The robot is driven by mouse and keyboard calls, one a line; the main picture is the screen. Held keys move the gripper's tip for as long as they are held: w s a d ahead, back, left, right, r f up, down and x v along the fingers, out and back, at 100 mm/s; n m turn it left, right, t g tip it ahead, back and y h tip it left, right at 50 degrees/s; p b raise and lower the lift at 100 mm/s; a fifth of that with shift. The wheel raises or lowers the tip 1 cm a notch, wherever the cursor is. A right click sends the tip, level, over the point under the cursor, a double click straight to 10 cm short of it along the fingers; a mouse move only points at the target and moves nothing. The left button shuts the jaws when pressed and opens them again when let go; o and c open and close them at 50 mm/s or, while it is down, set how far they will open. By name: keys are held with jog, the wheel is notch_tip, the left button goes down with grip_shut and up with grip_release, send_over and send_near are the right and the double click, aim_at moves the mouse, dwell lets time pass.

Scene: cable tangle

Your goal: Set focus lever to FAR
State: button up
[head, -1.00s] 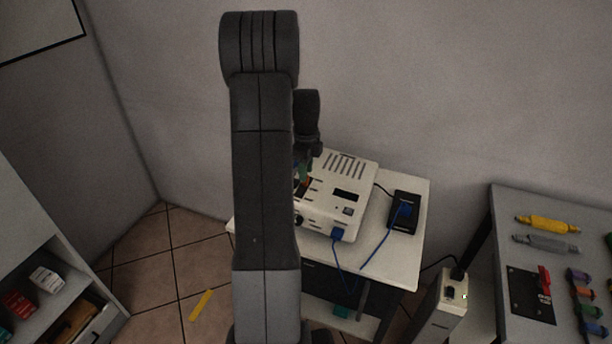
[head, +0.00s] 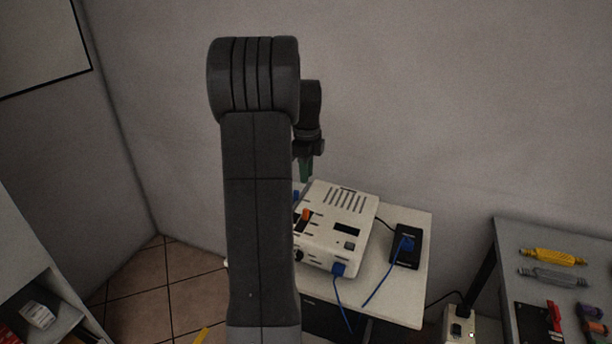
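A white projector-like box (head: 337,225) with a vented top sits on the small white table. An orange lever or knob (head: 306,214) shows on its left part, beside a dark slot, just right of my arm. I take it for the focus lever; its markings are too small to read. My own arm hides the left side of the box, and the finger opening cannot be made out.
Blue cables run from a plug (head: 339,269) on the box front and from a black adapter (head: 406,246) on the white table (head: 398,302). A grey bench (head: 510,235) with coloured parts stands at right. A shelf (head: 50,290) is at lower left.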

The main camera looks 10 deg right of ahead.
aim_at(306, 215)
jog(key=shift+s+a+f+b, duration=0.15)
jog(key=shift+a+f+b, duration=0.05)
jog(key=shift+b, duration=0.3)
grip_shut()
jog(key=s+a+f+m+t+h+b, duration=0.1)
jog(key=s+a+f+t+h+b, duration=0.15)
jog(key=s+a+b, duration=0.5)
jog(key=shift+t+y, duration=0.35)
jog(key=d+f+b, duration=0.1)
jog(key=f, duration=0.2)
jog(key=w+d+f+b, duration=0.1)
jog(key=d+f, duration=0.1)
jog(key=f, duration=0.1)
jog(key=w+d+f+b, duration=0.1)
jog(key=f+b, duration=0.1)
jog(key=f, duration=0.1)
jog(key=shift+d, duration=0.15)
jog(key=shift+w+d, duration=0.3)
jog(key=shift+w, duration=0.2)
jog(key=shift+w+d, duration=0.3)
jog(key=shift+w, duration=0.2)
jog(key=shift+w+d+f+p, duration=0.2)
jog(key=shift+w+d+p, duration=0.15)
jog(key=shift+w+d, duration=0.25)
jog(key=shift+w+a, duration=0.1)
